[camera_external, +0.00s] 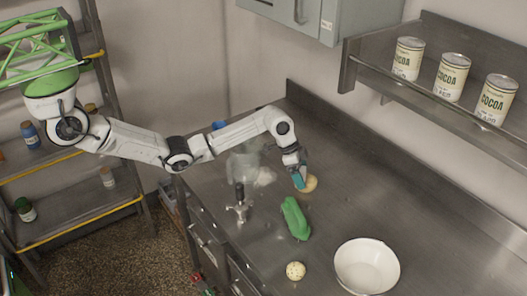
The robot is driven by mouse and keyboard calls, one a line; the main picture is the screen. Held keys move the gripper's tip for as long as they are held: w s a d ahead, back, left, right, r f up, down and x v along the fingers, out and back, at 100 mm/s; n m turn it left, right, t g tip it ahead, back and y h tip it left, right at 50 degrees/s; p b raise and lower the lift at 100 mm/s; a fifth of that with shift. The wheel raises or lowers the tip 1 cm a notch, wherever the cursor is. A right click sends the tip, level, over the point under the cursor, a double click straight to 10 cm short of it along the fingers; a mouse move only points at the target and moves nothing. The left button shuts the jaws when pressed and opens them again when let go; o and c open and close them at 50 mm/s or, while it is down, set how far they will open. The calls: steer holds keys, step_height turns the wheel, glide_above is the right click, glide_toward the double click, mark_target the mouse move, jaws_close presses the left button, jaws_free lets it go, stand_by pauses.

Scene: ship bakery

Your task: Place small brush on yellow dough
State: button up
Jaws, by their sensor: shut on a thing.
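My gripper (299,181) is low over the steel counter, pointing down, with teal at its tip. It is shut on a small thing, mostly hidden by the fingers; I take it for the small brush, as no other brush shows. A pale yellow round lump (311,184), which looks like the yellow dough, lies on the counter right behind and beside the fingertips. I cannot tell whether the held thing touches it.
On the counter (440,240) are a green lumpy object (294,218), a speckled pale ball (295,271), a white bowl (367,268), a dark-handled metal tool (240,204) and a clear container (245,168). Cocoa tins (452,77) stand on a wall shelf. The right counter is clear.

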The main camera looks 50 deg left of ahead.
steer(key=o, duration=0.8)
steer(key=shift+f, duration=0.1)
steer(key=b+v, duration=0.1)
steer(key=v, duration=1.1)
